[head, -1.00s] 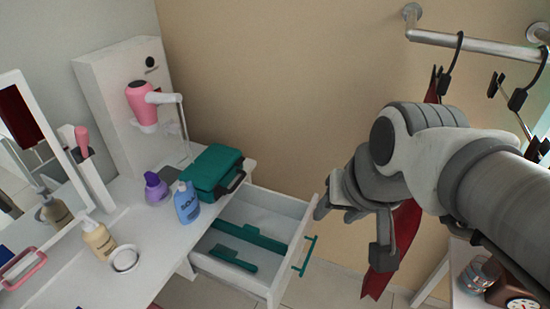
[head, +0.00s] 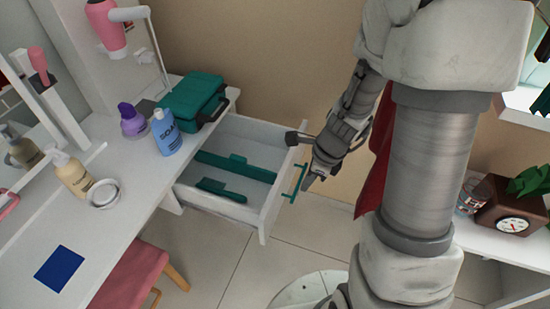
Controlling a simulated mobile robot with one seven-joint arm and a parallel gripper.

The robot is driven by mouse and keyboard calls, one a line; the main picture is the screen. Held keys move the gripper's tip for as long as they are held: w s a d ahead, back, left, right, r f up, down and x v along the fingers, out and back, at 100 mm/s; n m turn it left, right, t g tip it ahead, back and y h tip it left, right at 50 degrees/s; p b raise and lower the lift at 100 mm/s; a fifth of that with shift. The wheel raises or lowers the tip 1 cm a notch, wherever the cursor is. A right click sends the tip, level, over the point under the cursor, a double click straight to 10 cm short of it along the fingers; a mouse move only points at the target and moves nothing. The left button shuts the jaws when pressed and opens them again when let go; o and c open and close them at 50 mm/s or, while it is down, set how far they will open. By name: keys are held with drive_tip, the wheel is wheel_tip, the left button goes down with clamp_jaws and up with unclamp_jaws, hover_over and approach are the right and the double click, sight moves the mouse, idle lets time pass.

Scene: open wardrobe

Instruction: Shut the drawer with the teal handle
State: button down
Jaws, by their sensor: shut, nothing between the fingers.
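The drawer (head: 215,208) is white and stands pulled out from the white vanity table. Its teal bar handle (head: 299,180) is on the outer face of the drawer front, to the right. Two teal items, one a comb (head: 222,191), lie inside the drawer. My gripper (head: 309,181) is shut and empty, pointing down just right of the handle. Its fingertips are very close to the handle; I cannot tell whether they touch.
A teal case (head: 190,98), a blue soap bottle (head: 166,133) and a purple bottle (head: 132,121) stand on the tabletop near the drawer. A pink stool (head: 130,278) is below the table. A shelf with a dark red clock (head: 512,207) is at the right.

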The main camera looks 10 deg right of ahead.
drive_tip(key=w+a+f+b, duration=0.3)
drive_tip(key=a+f+b, duration=0.1)
drive_tip(key=f, duration=0.6)
drive_tip(key=shift+a+f+m+b, duration=0.3)
drive_tip(key=shift+a+f+b, duration=0.1)
drive_tip(key=shift+a, duration=0.25)
